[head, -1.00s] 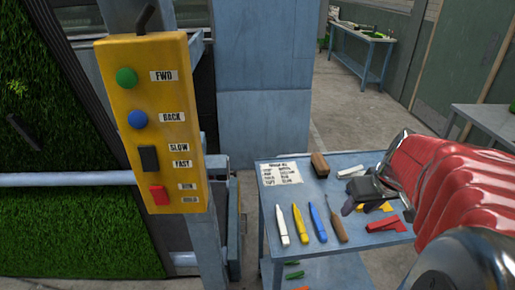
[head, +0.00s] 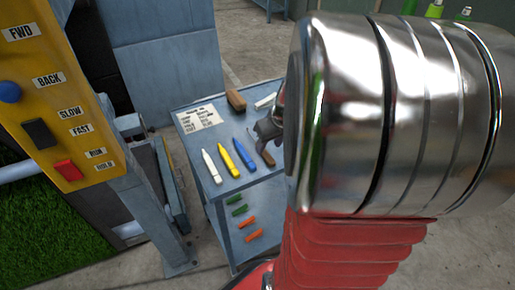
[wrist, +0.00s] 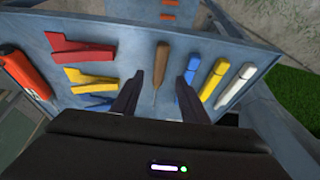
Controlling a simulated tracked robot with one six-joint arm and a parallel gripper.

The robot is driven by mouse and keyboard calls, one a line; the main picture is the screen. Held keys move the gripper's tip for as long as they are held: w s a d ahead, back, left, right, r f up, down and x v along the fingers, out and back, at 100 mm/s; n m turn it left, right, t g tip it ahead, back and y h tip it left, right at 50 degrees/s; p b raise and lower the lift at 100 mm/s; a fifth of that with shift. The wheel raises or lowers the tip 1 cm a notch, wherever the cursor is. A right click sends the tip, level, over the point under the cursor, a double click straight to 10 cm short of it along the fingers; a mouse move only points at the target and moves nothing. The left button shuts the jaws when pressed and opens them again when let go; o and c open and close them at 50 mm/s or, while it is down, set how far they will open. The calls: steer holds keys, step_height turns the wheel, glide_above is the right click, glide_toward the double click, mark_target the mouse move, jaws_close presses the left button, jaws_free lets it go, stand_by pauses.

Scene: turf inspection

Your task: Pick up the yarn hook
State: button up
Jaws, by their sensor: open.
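The yarn hook has a brown wooden handle (wrist: 162,58) and a thin shaft, and lies on the blue-grey cart top. In the wrist view it lies between the two dark fingers of my gripper (wrist: 160,78), which is open and empty. I cannot tell how high the fingertips are above the cart.
Blue (head: 244,158), yellow (head: 229,160) and white (head: 211,167) markers lie left of the hook. Red (wrist: 80,48) and yellow (wrist: 90,80) clips and an orange tool (wrist: 24,75) lie on its other side.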

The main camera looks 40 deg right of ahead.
mark_target(266, 153)
steer(key=shift+x, duration=2.6)
steer(key=shift+f, duration=0.15)
steer(key=shift+c, duration=0.6)
jaws_close()
